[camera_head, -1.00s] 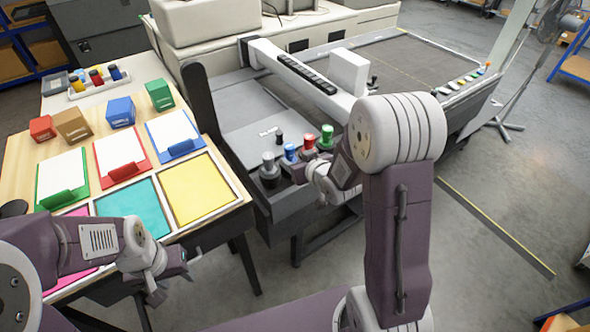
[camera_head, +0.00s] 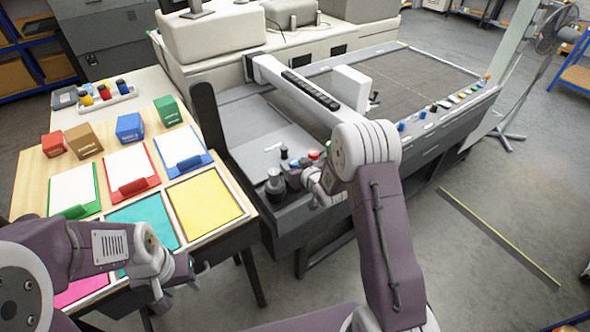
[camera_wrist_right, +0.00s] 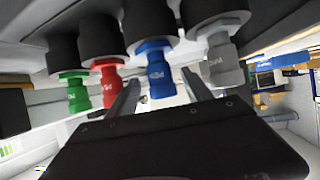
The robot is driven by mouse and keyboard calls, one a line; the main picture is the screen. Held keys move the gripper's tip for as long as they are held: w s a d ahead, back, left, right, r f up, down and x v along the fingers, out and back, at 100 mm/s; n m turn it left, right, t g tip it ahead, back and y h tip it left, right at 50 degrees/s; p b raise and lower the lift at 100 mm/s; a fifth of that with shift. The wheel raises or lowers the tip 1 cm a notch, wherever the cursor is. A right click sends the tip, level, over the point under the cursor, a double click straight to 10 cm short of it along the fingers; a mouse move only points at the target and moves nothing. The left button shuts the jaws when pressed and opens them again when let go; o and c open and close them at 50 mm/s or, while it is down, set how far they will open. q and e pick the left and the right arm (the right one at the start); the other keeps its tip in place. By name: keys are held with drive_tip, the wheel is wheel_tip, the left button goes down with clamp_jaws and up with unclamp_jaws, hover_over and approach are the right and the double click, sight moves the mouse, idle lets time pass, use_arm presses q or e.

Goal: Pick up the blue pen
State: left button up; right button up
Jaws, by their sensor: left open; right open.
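The blue pen (camera_wrist_right: 157,75) stands in a dark holder at the front of the cutting machine. In the right wrist view it sits between the two fingers of my open right gripper (camera_wrist_right: 162,95), with no visible grip on it. A red pen (camera_wrist_right: 107,82), a green pen (camera_wrist_right: 78,92) and a grey pen (camera_wrist_right: 222,68) stand beside it. In the head view the blue pen (camera_head: 294,163) is partly hidden by my right gripper (camera_head: 304,181). My left gripper (camera_head: 192,278) is open and empty beside the wooden table.
The wooden table (camera_head: 38,180) on the left carries coloured boxes, clipboards and coloured sheets. The machine's white gantry (camera_head: 290,80) stands behind the pens. A row of small coloured items (camera_head: 455,100) lies along the machine's right edge. Grey floor is free at the right.

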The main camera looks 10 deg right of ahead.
drive_tip(key=shift+w+f, duration=0.1)
drive_tip(key=shift+w, duration=0.05)
drive_tip(key=shift+a, duration=0.15)
drive_tip(key=shift+c, duration=1.2)
drive_tip(key=shift+s, duration=0.2)
clamp_jaws()
